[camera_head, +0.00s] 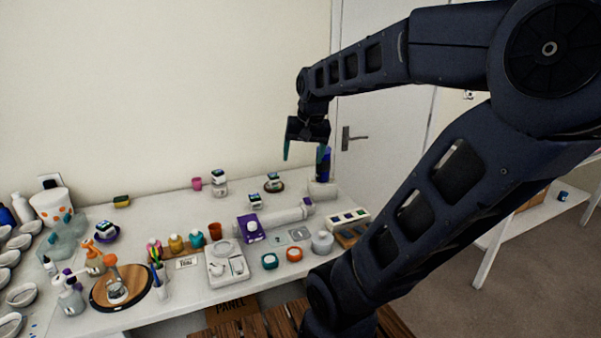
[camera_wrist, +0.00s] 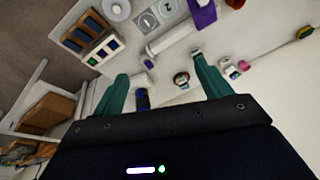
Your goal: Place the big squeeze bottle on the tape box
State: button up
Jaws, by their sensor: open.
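My gripper (camera_head: 304,158) is open and empty, pointing down above the back right of the table. Its two teal fingers also show in the wrist view (camera_wrist: 160,75). A tall dark blue bottle (camera_head: 326,165) stands at the back right, partly behind one fingertip; it also shows beside a finger in the wrist view (camera_wrist: 142,100). A low white box (camera_head: 321,190) is at its foot; I cannot tell whether the bottle is on it or behind it. A squat whitish bottle (camera_head: 322,242) stands near the front right edge. Which is the big squeeze bottle or tape box is unclear.
A purple box (camera_head: 250,229) and a white roll (camera_head: 282,218) lie mid-table. A slotted tray (camera_head: 347,219) sits at the right edge. Small jars, cups and a round wooden board (camera_head: 103,294) crowd the left. A wall and door stand behind.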

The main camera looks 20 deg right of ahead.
jog(key=s+a+f+n+t, duration=0.1)
jog(key=s+a+n, duration=0.2)
jog(key=s, duration=0.4)
jog(key=shift+s+a+f+n, duration=0.2)
jog(key=shift+a+f+n, duration=0.2)
jog(key=shift+a, duration=0.1)
dwell(0.7)
